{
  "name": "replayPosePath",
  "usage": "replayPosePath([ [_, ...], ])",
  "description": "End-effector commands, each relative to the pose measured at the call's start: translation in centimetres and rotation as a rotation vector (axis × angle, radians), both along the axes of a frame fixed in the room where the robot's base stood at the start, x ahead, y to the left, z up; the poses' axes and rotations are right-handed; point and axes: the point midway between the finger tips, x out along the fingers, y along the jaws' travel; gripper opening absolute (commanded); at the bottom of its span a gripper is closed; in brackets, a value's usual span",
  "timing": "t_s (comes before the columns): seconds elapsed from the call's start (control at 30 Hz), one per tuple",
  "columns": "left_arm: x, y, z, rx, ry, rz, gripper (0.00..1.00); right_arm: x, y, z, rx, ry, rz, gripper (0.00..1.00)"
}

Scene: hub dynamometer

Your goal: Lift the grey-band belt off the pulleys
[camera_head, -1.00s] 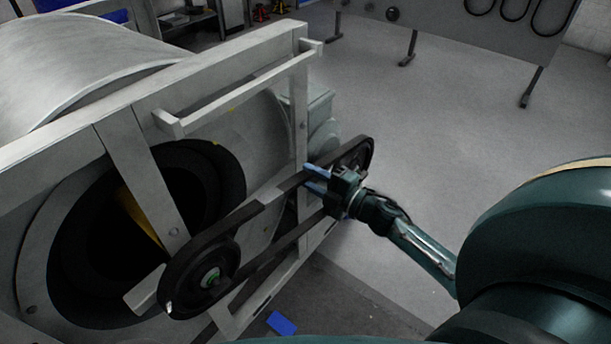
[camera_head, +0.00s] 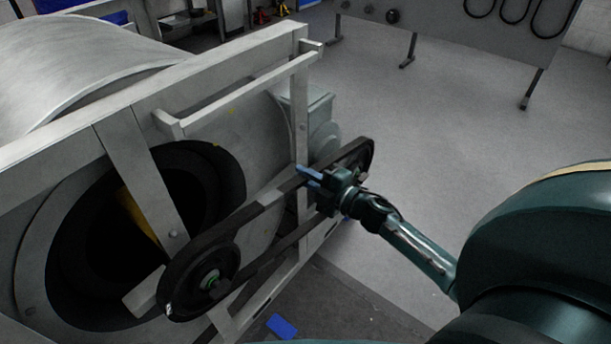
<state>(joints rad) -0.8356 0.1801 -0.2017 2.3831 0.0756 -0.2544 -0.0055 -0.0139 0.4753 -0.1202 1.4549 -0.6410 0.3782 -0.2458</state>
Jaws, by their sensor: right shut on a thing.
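The black belt (camera_head: 292,240) runs in a long loop around two pulleys on the side of the machine. A lighter grey band (camera_head: 271,194) shows on its upper run. The larger pulley (camera_head: 226,266) is at the lower left, with a green ring at its hub. The smaller pulley (camera_head: 362,160) is at the right, partly hidden behind my gripper. My right gripper (camera_head: 309,174) has its blue-tipped fingers at the upper run, near the smaller pulley. It is shut on the belt; the exact contact is hard to see. The left gripper is out of view.
The grey frame (camera_head: 140,165) with its handrail (camera_head: 250,92) stands just behind the belt. A large drum (camera_head: 75,60) is at the upper left. A panel with hanging belts (camera_head: 470,30) stands at the back. A blue piece (camera_head: 282,326) lies below; the right floor is clear.

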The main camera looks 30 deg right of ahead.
Motion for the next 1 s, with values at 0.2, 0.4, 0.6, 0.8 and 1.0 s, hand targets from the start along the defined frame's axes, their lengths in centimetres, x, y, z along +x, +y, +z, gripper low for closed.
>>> replayPosePath([
  [0.2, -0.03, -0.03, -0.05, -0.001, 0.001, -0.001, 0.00, -0.02, 0.02, -0.01, 0.000, 0.000, 0.000, 0.00],
  [0.4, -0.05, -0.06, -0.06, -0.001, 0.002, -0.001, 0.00, 0.01, 0.02, 0.11, 0.001, -0.002, 0.001, 0.00],
  [0.6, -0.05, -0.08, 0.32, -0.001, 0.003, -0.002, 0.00, -0.09, 0.29, 0.42, 0.001, -0.002, 0.001, 0.00],
  [0.8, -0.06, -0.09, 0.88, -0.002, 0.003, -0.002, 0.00, -0.28, 0.79, 0.81, 0.001, -0.003, 0.000, 0.00],
  [1.0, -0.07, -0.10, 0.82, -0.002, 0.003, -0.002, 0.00, -0.30, 0.83, 0.72, 0.001, -0.003, 0.000, 0.00],
])
